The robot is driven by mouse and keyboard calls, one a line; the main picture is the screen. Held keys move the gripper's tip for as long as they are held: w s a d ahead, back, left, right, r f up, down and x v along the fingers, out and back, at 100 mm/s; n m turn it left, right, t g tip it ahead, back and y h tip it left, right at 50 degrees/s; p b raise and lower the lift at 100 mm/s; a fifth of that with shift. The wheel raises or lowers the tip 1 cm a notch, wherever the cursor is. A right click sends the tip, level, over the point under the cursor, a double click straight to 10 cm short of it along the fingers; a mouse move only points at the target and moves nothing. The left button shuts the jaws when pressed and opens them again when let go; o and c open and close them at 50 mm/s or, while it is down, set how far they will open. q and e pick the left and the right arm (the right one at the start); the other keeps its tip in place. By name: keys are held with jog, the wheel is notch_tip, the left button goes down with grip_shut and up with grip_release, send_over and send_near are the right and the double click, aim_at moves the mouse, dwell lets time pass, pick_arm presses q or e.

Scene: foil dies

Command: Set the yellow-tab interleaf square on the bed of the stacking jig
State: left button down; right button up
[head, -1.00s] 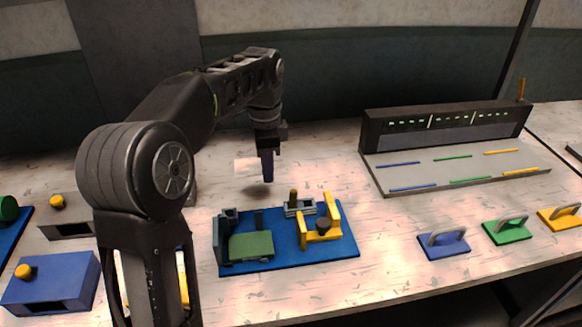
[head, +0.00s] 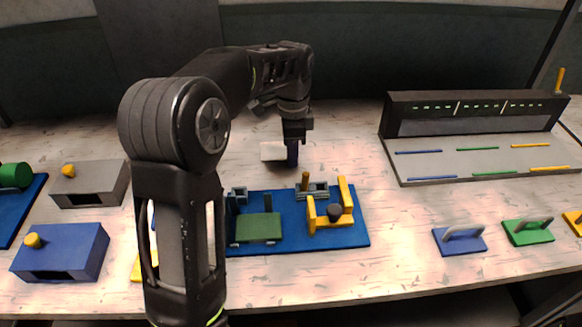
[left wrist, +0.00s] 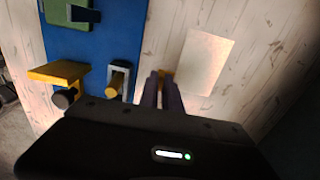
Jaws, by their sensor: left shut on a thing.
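The interleaf is a pale sheet (head: 273,151) held out to the left of my left gripper (head: 292,163) in the head view. In the left wrist view the sheet (left wrist: 205,62) and a bit of its yellow tab (left wrist: 168,77) show at the fingertips (left wrist: 165,90). The gripper is shut on the tab, behind the jig and apart from it. The stacking jig has a blue base (head: 285,205) with a green square block (head: 258,227) at its left, grey corner posts and a yellow bracket (head: 330,215) at its right. My right gripper is out of view.
A grey rack (head: 475,180) with coloured strips stands at the back right. Blue (head: 460,241) and green (head: 528,232) handled plates lie at the right front. Blue (head: 62,252) and grey (head: 90,184) boxes stand at the left. My left arm hides some of the table.

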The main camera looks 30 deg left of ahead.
aim_at(292, 179)
pick_arm(q)
jog(key=shift+f, duration=0.3)
notch_tip(292, 179, down, 4)
jog(key=shift+r, duration=0.25)
jog(key=shift+f, duration=0.1)
jog(key=shift+f, duration=0.1)
jog(key=shift+f, duration=0.15)
jog(key=c, duration=1.5)
grip_release()
jog(key=shift+c, duration=0.2)
